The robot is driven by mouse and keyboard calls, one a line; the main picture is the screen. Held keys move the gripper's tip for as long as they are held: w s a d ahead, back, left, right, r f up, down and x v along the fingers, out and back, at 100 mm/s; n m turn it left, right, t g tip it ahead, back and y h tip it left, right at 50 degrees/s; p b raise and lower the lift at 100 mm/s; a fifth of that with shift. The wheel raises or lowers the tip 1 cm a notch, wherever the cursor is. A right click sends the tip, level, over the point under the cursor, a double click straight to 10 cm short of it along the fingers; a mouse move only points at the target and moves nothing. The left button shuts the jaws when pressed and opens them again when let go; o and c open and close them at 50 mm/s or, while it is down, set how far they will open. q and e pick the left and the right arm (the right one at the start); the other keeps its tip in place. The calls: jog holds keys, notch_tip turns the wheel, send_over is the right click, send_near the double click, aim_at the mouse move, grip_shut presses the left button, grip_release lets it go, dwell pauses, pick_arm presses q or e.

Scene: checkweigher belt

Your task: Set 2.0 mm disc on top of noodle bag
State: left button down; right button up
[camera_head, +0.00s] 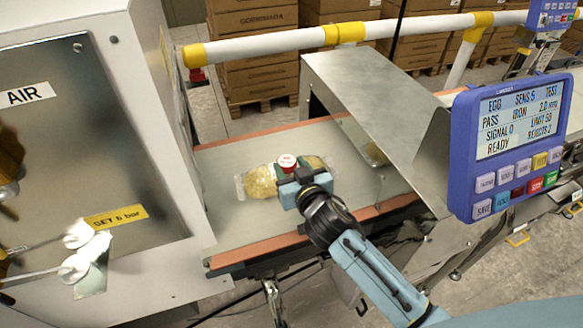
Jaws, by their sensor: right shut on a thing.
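The noodle bag (258,183), a clear pack with yellow noodles, lies on the grey conveyor belt left of the metal tunnel. The 2.0 mm disc (287,161), small and round with a red and white top, shows over the bag's middle. My right gripper (290,177) reaches in from the lower right and is shut on the disc. The gripper hides part of the bag's right side and the disc's lower edge. I cannot tell whether the disc touches the bag. My left gripper is not in view.
A metal tunnel hood (385,95) covers the belt (325,143) on the right. A blue-framed display panel (458,150) stands nearer on the right. A large steel cabinet (90,130) borders the left. A white and yellow rail (265,45) runs behind the belt.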

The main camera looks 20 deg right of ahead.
jog(key=shift+f, duration=0.15)
jog(key=o, duration=1)
jog(key=shift+s+r, duration=0.15)
jog(key=shift+r, duration=0.1)
jog(key=s, duration=0.3)
jog(key=s+r, duration=0.1)
jog(key=s, duration=0.3)
jog(key=s+r, duration=0.1)
jog(key=s, duration=0.3)
jog(key=shift+s+d+r, duration=0.15)
jog(key=shift+s+d, duration=0.1)
jog(key=shift+d, duration=0.05)
